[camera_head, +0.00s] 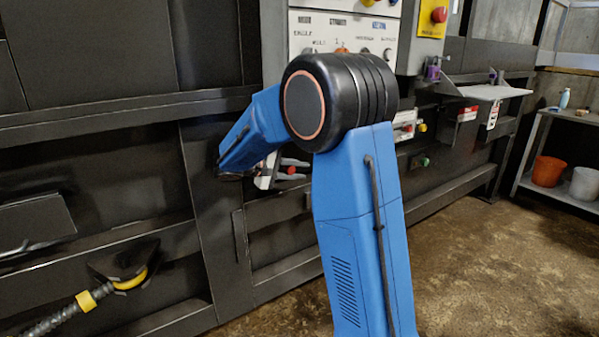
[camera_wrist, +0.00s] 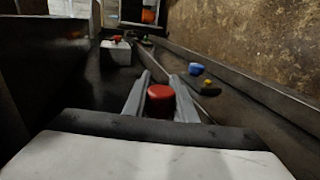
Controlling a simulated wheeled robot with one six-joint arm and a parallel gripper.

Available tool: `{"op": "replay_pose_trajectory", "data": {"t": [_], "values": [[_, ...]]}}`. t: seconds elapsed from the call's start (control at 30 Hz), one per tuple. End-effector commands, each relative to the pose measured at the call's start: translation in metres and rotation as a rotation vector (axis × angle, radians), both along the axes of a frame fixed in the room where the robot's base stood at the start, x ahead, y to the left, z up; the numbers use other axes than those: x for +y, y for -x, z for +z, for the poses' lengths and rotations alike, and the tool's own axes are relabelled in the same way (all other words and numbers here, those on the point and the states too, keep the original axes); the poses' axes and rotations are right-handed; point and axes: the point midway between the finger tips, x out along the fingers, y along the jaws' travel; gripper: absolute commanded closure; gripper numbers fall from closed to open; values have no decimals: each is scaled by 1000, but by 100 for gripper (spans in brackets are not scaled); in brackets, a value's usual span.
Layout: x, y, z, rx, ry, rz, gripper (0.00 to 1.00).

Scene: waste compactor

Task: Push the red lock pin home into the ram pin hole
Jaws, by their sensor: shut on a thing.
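The red lock pin shows as a round red head (camera_wrist: 160,92) between the two grey fingers of my gripper (camera_wrist: 161,88) in the wrist view. The fingers are shut on it. In the head view my gripper (camera_head: 297,169) shows small below my black arm joint, with a bit of the red pin (camera_head: 291,170) between its fingers. It is close to the dark machine front. The ram pin hole is not visible in either view, and I cannot tell whether the pin's shaft is in it.
The dark compactor front (camera_head: 120,150) with its ledges fills the left. A control panel (camera_head: 330,40) is above my arm. A yellow-collared hose (camera_head: 90,297) is at lower left. A shelf with an orange bucket (camera_head: 547,171) stands at right. The floor (camera_head: 490,270) at right is clear.

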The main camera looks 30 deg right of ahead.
Motion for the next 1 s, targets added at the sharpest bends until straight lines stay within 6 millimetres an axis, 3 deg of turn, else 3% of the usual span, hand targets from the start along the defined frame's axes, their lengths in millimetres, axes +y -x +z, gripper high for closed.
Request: {"op": "replay_pose_trajectory", "data": {"t": [1.0], "values": [[1,-16,1,-4,0,1,100]]}}
